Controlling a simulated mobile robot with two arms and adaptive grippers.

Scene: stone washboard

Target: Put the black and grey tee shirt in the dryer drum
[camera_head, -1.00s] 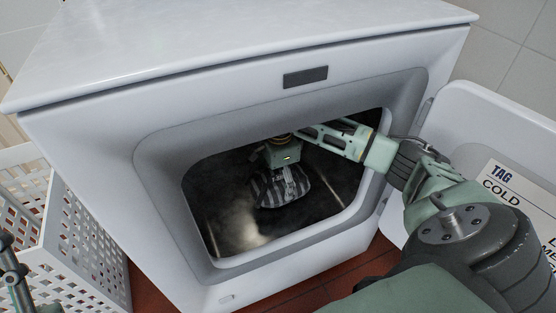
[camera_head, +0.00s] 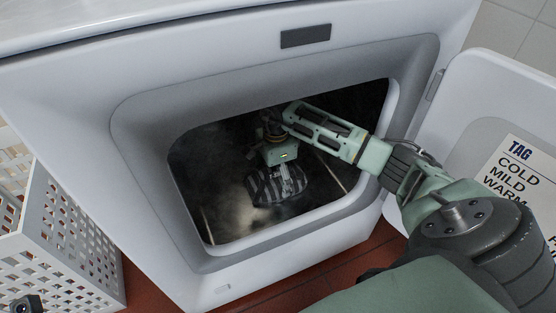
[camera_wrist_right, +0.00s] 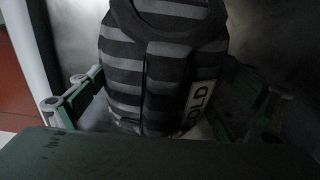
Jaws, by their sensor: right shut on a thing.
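The black and grey striped tee shirt (camera_head: 277,186) is inside the dryer drum (camera_head: 225,215), bunched below my right gripper (camera_head: 284,174). My right arm reaches in through the open dryer mouth from the right. In the right wrist view, the shirt (camera_wrist_right: 150,75) fills the middle between the two fingers of the right gripper (camera_wrist_right: 160,110), which is shut on it. A white tag with partly readable letters shows on the shirt's right side. Whether the shirt touches the drum floor is hard to tell. My left gripper is not clearly seen; only a dark bit of something shows at the bottom left corner.
The white dryer's opening has a grey rim (camera_head: 140,110). Its open door (camera_head: 470,95) hangs at the right, with a wash label (camera_head: 520,175). A white perforated basket (camera_head: 70,245) stands at the left on the red tile floor (camera_head: 345,275).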

